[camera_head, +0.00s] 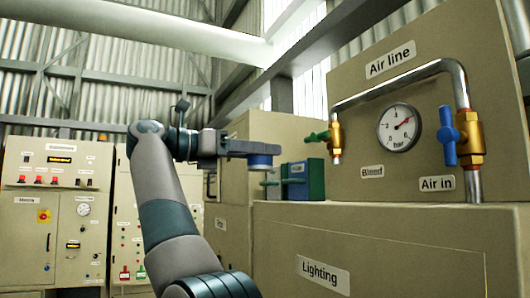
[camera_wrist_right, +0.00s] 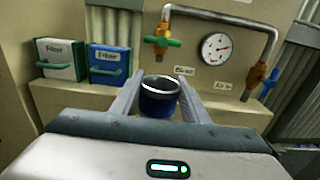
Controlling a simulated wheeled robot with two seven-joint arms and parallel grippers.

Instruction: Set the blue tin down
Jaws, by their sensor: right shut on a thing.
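The blue tin (camera_wrist_right: 158,104) is between the two fingers of my right gripper (camera_wrist_right: 160,84) in the wrist view, upright with its dark open top showing. In the head view the blue tin (camera_head: 260,162) shows as a small dark blue shape under the end of my right gripper (camera_head: 262,150). The gripper is shut on it and holds it out in front of the cabinets. Part of the tin is hidden by the fingers and gripper body. My left gripper is in neither view.
A tan ledge (camera_head: 400,212) runs below the air line panel, with bare room on top. A pipe with a green-handled valve (camera_head: 320,137), gauge (camera_head: 398,127) and blue-handled valve (camera_head: 447,136) projects above the ledge.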

